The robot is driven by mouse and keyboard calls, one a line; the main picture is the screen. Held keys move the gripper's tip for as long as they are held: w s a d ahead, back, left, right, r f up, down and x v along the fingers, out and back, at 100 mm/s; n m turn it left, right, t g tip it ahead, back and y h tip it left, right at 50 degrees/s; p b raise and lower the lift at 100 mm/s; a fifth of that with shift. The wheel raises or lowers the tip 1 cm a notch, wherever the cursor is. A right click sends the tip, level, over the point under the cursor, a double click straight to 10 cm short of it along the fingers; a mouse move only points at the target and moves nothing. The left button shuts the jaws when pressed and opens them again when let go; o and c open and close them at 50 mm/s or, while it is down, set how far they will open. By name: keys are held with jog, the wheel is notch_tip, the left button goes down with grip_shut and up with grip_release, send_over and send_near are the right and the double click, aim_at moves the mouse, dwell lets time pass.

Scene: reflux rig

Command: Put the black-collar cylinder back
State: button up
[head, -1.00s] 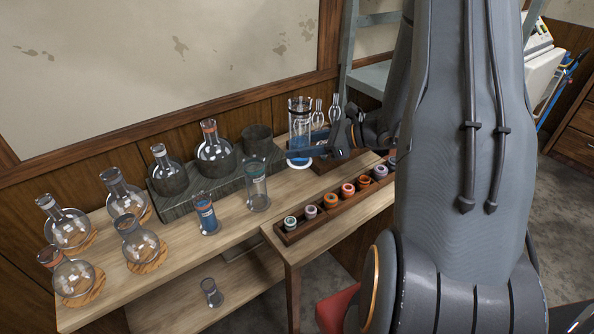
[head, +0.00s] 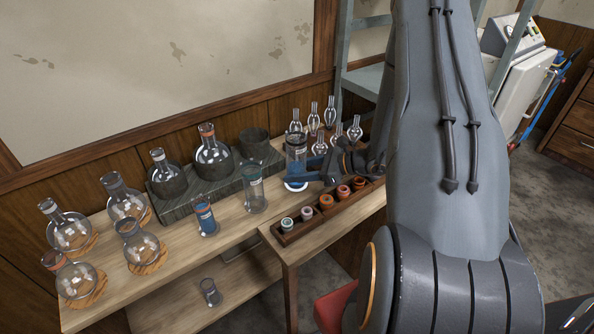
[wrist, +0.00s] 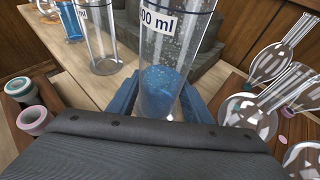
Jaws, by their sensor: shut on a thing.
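My gripper (head: 305,175) is shut on a clear measuring cylinder (head: 296,150) near the back of the bench. In the wrist view the cylinder (wrist: 172,45) stands between the blue fingers (wrist: 155,105), with a "00 ml" label, blue at its lower part and a dark band near the top edge. A white round patch (head: 296,186) shows at its foot; I cannot tell whether the foot touches the bench. A second clear cylinder (head: 254,188) stands to the left, and one with blue liquid (head: 206,216) stands further left.
A dark rack (head: 285,238) of coloured ring-like pieces lies in front. Glass bulb pieces (head: 330,112) stand close behind and right. A grey stone block (head: 200,199) holds flasks at left. Another small cylinder (head: 210,291) is on the lower shelf.

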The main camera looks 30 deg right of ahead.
jog(key=shift+f, duration=0.1)
jog(key=shift+f, duration=0.1)
jog(key=o, duration=1.4)
jog(key=shift+r, duration=0.2)
jog(key=b+v, duration=0.3)
jog(key=v, duration=0.9)
